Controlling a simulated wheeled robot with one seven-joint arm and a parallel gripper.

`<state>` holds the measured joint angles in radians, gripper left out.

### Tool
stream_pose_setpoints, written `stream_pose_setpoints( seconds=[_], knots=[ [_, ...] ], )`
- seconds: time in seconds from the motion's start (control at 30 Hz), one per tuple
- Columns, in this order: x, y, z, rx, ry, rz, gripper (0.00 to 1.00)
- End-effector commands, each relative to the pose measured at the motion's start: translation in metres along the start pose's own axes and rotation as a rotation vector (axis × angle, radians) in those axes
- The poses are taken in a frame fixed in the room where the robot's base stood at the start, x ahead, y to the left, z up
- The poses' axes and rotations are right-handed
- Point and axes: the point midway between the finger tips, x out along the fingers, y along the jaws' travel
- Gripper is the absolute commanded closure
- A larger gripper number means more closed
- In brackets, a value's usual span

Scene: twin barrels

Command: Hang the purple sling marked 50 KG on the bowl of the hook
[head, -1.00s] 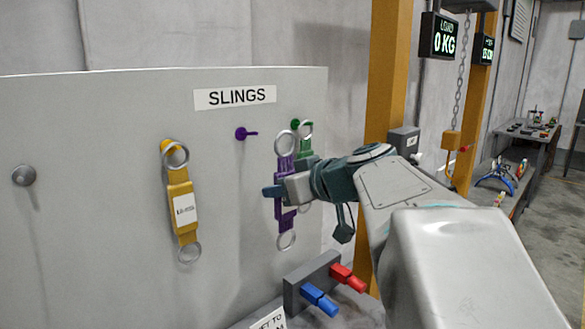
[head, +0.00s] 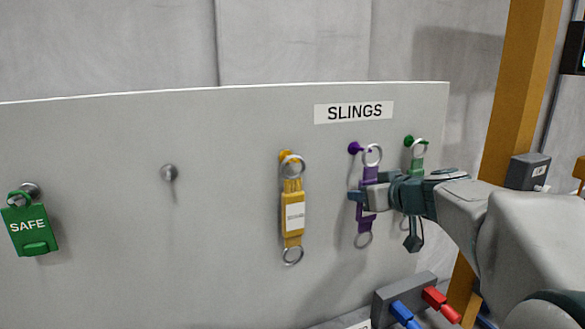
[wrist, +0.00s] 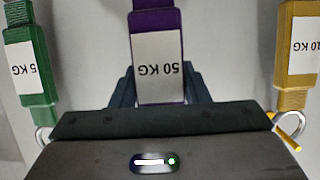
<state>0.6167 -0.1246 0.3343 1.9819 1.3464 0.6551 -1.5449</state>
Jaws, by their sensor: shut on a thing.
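The purple sling (head: 368,190) has a steel ring at each end. My gripper (head: 362,197) is shut on its middle, in front of the pegboard. In the wrist view, the purple sling (wrist: 157,60) shows its white 50 KG label upside down, between my fingers (wrist: 160,88). Its upper ring appears just right of the purple peg (head: 354,148); the head view does not clearly show whether they touch. The hook's bowl is not visible in the current views.
A yellow sling (head: 292,210) marked 10 KG and a green sling (head: 417,155) marked 5 KG hang either side. A green SAFE tag (head: 30,225) hangs far left. Below right are blue (head: 403,312) and red (head: 440,303) handles. An orange post (head: 520,100) stands at right.

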Motion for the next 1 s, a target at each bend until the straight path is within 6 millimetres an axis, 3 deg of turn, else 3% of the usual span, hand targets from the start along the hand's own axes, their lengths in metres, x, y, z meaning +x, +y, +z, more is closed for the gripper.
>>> stream_pose_setpoints(
  seconds=[0.43, 1.0],
  knots=[
    [-0.005, 0.0, 0.001, -0.001, 0.003, 0.001, 0.86],
    [-0.071, 0.0, 0.029, -0.001, 0.003, 0.002, 0.86]
  ],
)
